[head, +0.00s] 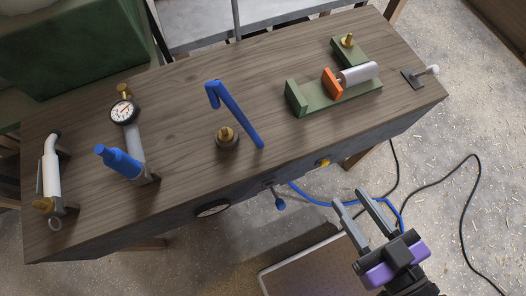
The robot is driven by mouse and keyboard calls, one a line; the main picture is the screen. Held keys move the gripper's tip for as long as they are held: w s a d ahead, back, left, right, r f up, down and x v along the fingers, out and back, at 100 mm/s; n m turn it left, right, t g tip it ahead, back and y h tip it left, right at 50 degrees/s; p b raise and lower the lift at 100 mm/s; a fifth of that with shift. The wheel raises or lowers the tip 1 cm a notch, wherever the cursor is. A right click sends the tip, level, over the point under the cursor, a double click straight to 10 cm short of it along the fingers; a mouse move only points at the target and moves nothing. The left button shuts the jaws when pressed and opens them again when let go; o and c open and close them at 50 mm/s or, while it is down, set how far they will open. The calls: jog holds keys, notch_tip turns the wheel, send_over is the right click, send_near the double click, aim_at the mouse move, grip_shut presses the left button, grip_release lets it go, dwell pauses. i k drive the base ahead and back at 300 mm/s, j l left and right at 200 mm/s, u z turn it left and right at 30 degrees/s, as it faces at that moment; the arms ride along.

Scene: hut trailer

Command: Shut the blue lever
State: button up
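A bright blue bent lever (236,112) stands up from the wooden bench top, beside a round dark base with a brass top (227,138). I cannot tell whether it is joined to that base, or whether it is open or shut. A smaller blue-tipped handle (280,203) hangs from the bench's front face. A thick blue bottle-shaped piece (120,161) lies slanted at the left of the top. My gripper (350,197) is at the lower right, in front of the bench, with its two grey fingers apart and nothing between them. It touches none of these blue parts.
A green vise-like fixture (297,99) with an orange plate and a grey cylinder stands at the bench's right. A pressure gauge (123,111) and a white handle (51,176) stand at the left. A blue hose (315,200) and black cables run below; a flat panel (300,272) lies in front.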

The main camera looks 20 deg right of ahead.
aim_at(281, 205)
jog(key=k+l, duration=0.1)
jog(key=l, duration=0.3)
jog(key=k+l+u, duration=0.15)
jog(key=l, duration=0.25)
jog(key=k+l, duration=0.1)
jog(key=l, duration=0.3)
jog(key=k+u, duration=0.25)
jog(key=k, duration=0.5)
jog(key=k+j, duration=0.5)
jog(key=j+u, duration=0.05)
